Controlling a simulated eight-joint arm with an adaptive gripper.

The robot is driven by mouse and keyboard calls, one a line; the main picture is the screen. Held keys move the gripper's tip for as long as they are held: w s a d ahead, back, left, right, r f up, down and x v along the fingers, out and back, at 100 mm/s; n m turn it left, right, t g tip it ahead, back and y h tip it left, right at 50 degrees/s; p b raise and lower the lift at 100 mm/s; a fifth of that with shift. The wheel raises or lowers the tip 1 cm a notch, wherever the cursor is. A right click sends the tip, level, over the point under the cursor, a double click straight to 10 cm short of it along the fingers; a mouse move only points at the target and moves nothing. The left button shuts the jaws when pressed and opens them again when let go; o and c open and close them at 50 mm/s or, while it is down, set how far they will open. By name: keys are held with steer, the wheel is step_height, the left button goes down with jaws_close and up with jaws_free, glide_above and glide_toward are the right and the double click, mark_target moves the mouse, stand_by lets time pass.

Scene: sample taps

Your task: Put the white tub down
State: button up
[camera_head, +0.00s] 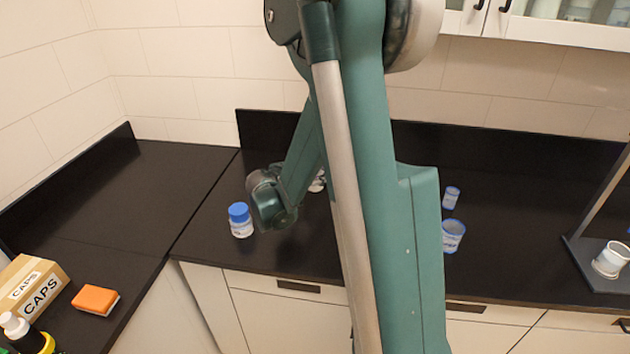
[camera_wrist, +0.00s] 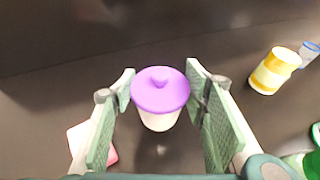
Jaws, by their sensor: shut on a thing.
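The white tub (camera_wrist: 158,121) with a purple knobbed lid (camera_wrist: 160,89) is upright in the wrist view. My gripper (camera_wrist: 160,84) is shut on it, with one finger pad on either side. Whether the tub's base touches the dark surface below, I cannot tell. In the head view my arm covers the middle of the counter, and I cannot make out the tub or my fingertips there.
The wrist view shows a yellow-and-white jar (camera_wrist: 274,72) at right, a green object (camera_wrist: 304,162) at lower right and a pinkish object (camera_wrist: 76,142) behind the left finger. On the black counter (camera_head: 190,165) stand a blue-lidded jar (camera_head: 241,226) and blue-rimmed cups (camera_head: 453,238).

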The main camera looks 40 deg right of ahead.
steer(key=shift+f, duration=0.1)
steer(key=shift+f+b, duration=0.4)
steer(key=shift+f, duration=1.35)
steer(key=shift+f, duration=0.2)
steer(key=o, duration=0.9)
steer(key=shift+r, duration=0.25)
steer(key=p+v, duration=0.1)
steer(key=v, duration=1.1)
steer(key=shift+p, duration=0.3)
steer(key=shift+r, duration=0.15)
